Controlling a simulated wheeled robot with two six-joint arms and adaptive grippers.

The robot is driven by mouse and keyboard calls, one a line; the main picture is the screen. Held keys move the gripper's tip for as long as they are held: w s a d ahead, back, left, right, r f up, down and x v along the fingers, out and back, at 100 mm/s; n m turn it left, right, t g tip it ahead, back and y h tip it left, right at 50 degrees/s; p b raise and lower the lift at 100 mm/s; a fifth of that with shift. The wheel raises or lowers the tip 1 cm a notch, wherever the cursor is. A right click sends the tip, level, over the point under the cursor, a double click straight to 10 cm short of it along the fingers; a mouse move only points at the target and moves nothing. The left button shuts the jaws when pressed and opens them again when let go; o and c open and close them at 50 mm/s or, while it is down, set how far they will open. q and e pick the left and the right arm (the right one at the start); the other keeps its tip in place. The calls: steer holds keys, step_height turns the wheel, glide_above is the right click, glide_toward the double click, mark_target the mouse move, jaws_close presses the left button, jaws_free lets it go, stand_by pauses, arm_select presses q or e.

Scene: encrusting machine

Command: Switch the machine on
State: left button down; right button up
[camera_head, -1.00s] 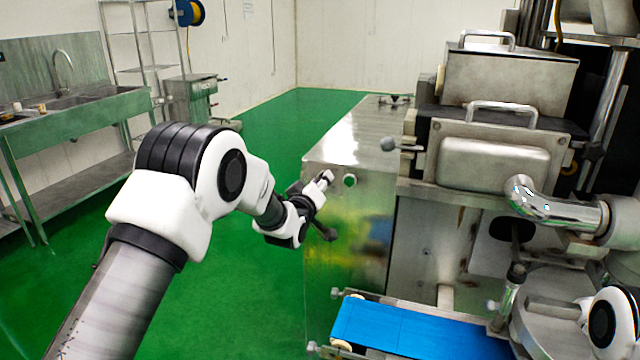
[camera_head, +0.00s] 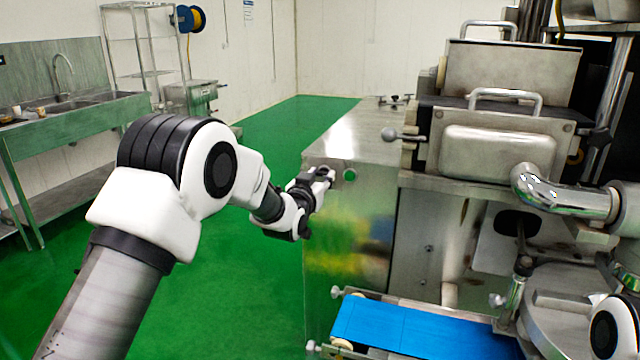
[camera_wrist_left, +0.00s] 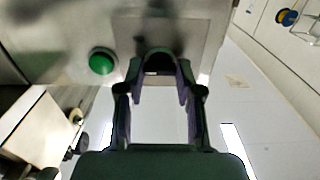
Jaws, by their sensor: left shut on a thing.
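The machine (camera_head: 345,225) stands to the right of my left arm, with a shiny steel side panel facing me. A round green button (camera_head: 349,175) is on this panel near its top left corner; it also shows in the left wrist view (camera_wrist_left: 102,62). My left gripper (camera_head: 325,178) is at the panel just left of the button. In the left wrist view, its fingers (camera_wrist_left: 160,75) close around a dark switch knob (camera_wrist_left: 158,60) on the panel. My right gripper is out of view.
A blue conveyor belt (camera_head: 415,330) juts out low at the front. A ball-ended lever (camera_head: 390,134) and steel hoppers (camera_head: 500,150) are on the machine top. A sink table (camera_head: 75,115) stands far left. The green floor between is clear.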

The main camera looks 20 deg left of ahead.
arm_select(q)
steer(key=m+b, duration=0.2)
steer(key=m, duration=0.3)
steer(key=shift+f+m, duration=0.15)
steer(key=shift+m, duration=0.15)
steer(key=shift+m+b, duration=0.65)
steer(key=shift+m, duration=1.45)
steer(key=c, duration=0.8)
jaws_free()
steer(key=shift+o, duration=0.2)
steer(key=s, duration=1.2)
steer(key=shift+a, duration=0.15)
